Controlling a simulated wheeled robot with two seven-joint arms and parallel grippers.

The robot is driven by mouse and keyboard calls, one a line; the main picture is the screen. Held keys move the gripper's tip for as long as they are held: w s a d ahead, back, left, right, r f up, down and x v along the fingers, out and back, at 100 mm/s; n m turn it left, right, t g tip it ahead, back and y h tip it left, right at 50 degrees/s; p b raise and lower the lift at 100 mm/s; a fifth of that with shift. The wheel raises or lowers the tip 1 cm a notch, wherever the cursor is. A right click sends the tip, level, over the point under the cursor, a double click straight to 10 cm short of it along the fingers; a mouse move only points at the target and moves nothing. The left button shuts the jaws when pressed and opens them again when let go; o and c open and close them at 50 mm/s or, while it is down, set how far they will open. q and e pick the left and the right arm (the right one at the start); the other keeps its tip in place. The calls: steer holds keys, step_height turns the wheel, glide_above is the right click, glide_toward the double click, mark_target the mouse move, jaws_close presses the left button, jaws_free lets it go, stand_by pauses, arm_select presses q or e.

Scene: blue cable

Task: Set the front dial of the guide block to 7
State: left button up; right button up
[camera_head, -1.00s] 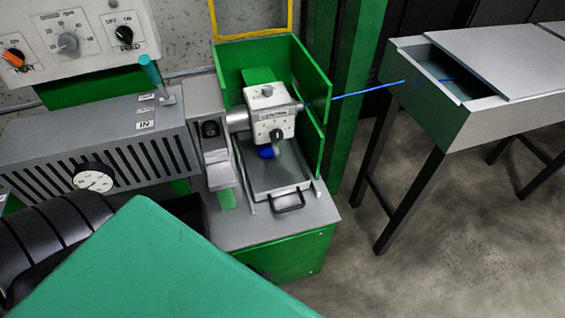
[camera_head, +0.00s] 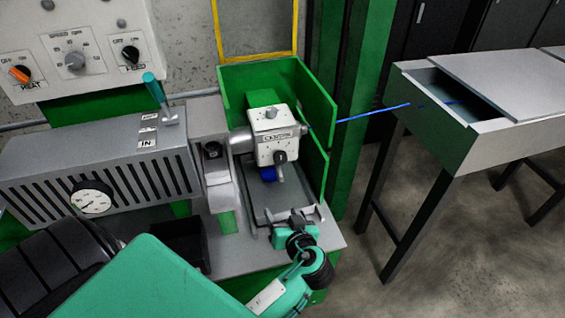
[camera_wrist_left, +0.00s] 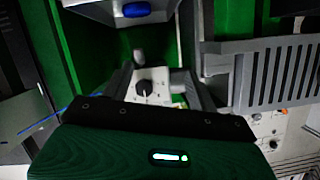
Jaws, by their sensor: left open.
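The white guide block (camera_head: 277,143) stands in the green enclosure, and its dark front dial (camera_head: 280,157) faces forward. The dial's setting is too small to read. The block's face also shows in the left wrist view, with the black dial knob (camera_wrist_left: 144,88) near the middle. My left gripper (camera_head: 291,222) is open, in front of and below the dial, above the front of the grey tray and apart from the dial. My right gripper is out of view.
Green enclosure walls (camera_head: 314,90) rise behind and right of the block. A grey machine housing (camera_head: 95,165) with a gauge (camera_head: 91,198) and teal-handled lever (camera_head: 154,88) stands left. A blue cable (camera_head: 375,113) runs right to a trough table (camera_head: 440,130). A blue part (camera_head: 268,174) sits under the block.

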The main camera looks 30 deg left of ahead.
mark_target(281, 160)
arm_select(q)
steer(key=w+d+r+n+t+y, duration=0.2)
steer(key=w+r+y, duration=0.1)
steer(key=w+r, duration=0.2)
steer(key=p+x, duration=0.1)
steer(key=x, duration=0.2)
steer(key=p+x, duration=0.1)
steer(key=x, duration=0.3)
steer(key=p+x, duration=0.1)
steer(key=x, duration=0.3)
steer(key=shift+a+r, duration=0.15)
steer(key=shift+r, duration=0.15)
steer(key=shift+w+a+f+p, duration=0.1)
steer(key=shift+w+a+p, duration=0.2)
steer(key=shift+w+a, duration=0.2)
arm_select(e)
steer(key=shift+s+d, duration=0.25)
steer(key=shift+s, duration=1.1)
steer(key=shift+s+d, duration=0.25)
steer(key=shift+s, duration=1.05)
arm_select(q)
steer(key=shift+c, duration=0.5)
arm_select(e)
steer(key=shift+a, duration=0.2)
arm_select(q)
steer(key=c, duration=0.9)
steer(key=shift+m, duration=0.3)
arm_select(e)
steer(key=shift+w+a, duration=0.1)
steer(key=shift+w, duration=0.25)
